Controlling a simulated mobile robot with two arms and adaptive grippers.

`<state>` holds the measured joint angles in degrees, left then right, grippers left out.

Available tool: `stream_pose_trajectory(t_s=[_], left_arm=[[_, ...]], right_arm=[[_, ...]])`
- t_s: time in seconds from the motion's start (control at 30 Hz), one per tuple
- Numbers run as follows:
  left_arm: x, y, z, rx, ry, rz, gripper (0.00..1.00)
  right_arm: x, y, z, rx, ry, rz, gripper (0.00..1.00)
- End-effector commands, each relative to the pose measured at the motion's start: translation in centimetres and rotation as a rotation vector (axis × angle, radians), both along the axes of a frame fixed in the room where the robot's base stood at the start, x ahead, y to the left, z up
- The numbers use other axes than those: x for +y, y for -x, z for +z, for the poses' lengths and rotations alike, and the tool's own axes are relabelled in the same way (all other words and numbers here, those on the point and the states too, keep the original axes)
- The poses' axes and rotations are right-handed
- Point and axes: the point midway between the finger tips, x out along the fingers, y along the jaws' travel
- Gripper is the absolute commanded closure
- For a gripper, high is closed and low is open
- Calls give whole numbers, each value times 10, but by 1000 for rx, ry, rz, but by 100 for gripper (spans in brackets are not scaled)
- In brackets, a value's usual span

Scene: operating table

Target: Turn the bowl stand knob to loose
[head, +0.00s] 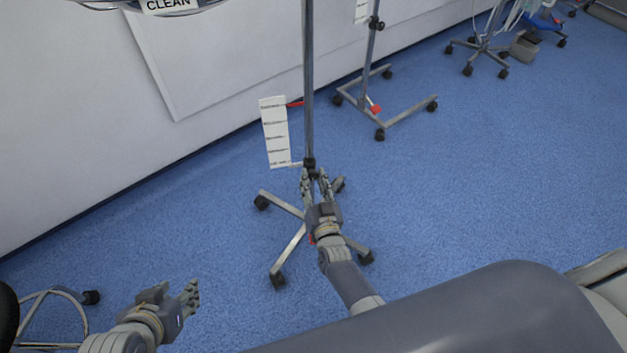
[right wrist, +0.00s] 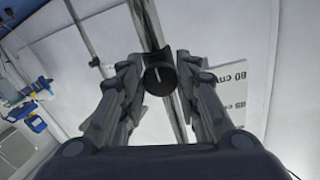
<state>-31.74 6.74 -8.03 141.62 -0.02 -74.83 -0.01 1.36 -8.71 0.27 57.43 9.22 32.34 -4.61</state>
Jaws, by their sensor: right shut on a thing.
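The bowl stand is a thin grey upright pole (head: 308,80) on a wheeled base. Its round black knob (right wrist: 159,76), with a pale line on its face, lies between the two fingers of my right gripper (right wrist: 158,72) in the right wrist view. In the head view the black knob collar (head: 309,163) shows at the fingertips of my right gripper (head: 315,174). My right gripper is shut on the knob. Part of the knob is hidden by the fingers. My left gripper (head: 176,290) is at the lower left, away from the stand, its fingers apart and empty.
A white marked height scale (head: 275,132) hangs beside the pole. A second wheeled stand (head: 390,108) is behind to the right. A white wall panel runs along the back left. A large grey padded surface (head: 470,310) fills the front right. Blue floor (head: 470,180) is clear at right.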

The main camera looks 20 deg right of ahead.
Motion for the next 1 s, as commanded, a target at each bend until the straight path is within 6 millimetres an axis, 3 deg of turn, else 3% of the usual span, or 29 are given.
stream_pose_trajectory(t_s=[0.03, 0.1, 0.57, 1.0], left_arm=[[0, 0, 0, 0, 0, 0, 60], [0, 0, 0, -1, 0, 0, 60], [1, 1, -1, 4, -2, 1, 60], [0, 0, -1, 2, 0, 0, 60]], right_arm=[[1, 0, -1, 2, 2, 1, 63], [0, 0, -1, 2, 1, 1, 49], [1, 9, -1, 1, 0, 0, 49], [8, 92, -2, 4, -1, 0, 49]])
